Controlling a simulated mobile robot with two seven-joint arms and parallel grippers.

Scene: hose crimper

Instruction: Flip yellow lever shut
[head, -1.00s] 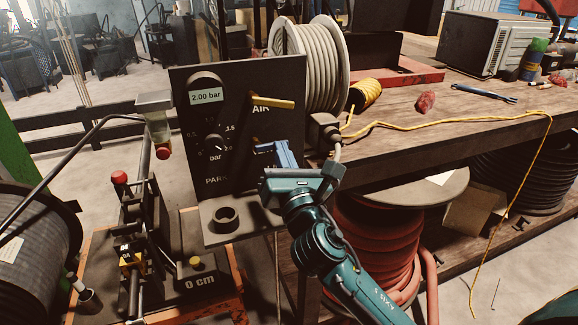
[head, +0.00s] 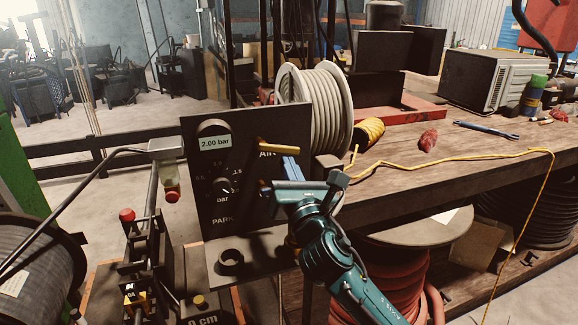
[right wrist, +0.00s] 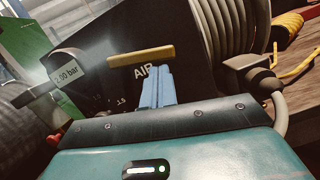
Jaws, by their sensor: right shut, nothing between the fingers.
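The yellow lever (head: 279,146) sticks out roughly level to the right on the black panel (head: 208,160), by the AIR label. It also shows in the right wrist view (right wrist: 140,57), above the label. My right gripper (head: 289,166) is shut and empty, with its blue fingers just below the lever's right part. In the right wrist view the closed fingers (right wrist: 158,86) point at the panel just under the lever. I cannot tell whether they touch it. My left gripper is not in view.
The panel carries a 2.00 bar gauge (head: 214,141) and a dial knob (head: 222,187). A hose reel (head: 318,105) stands close behind it on the wooden bench (head: 400,180). A yellow cord (head: 470,158) lies across the bench. A crimper with a red knob (head: 127,215) stands at left.

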